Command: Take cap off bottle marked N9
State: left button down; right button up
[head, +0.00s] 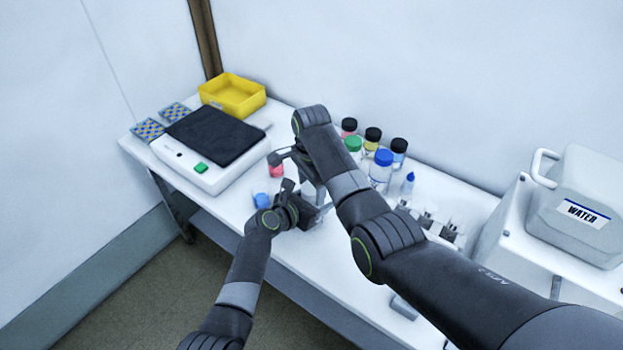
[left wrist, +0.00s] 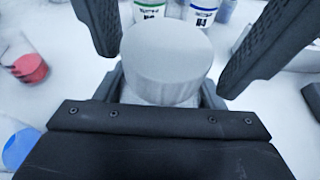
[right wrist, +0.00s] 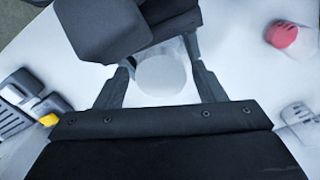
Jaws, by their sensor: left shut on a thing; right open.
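A bottle with a wide, pale grey-white cap (left wrist: 167,55) stands between my two grippers. The same cap shows from above in the right wrist view (right wrist: 161,73). My left gripper (head: 307,198) is shut on the bottle below the cap, from the front side. My right gripper (head: 311,186) comes down from above and is open. Its fingers lie on both sides of the cap in the left wrist view, with gaps visible. The bottle is mostly hidden by the arms in the head view, and I cannot see an N9 mark on it.
Bottles with a green cap (head: 353,144), a blue cap (head: 383,157) and dark caps (head: 373,134) stand behind. A red piece (right wrist: 281,34) and a blue piece (head: 261,200) sit on the white table. A scale (head: 190,170), yellow bin (head: 236,103) and water container (head: 577,225) stand farther out.

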jog(key=c, duration=1)
jog(key=n, duration=1)
jog(key=shift+d, duration=0.1)
jog(key=o, duration=1.1)
jog(key=shift+a, duration=0.2)
jog(key=shift+r, duration=0.1)
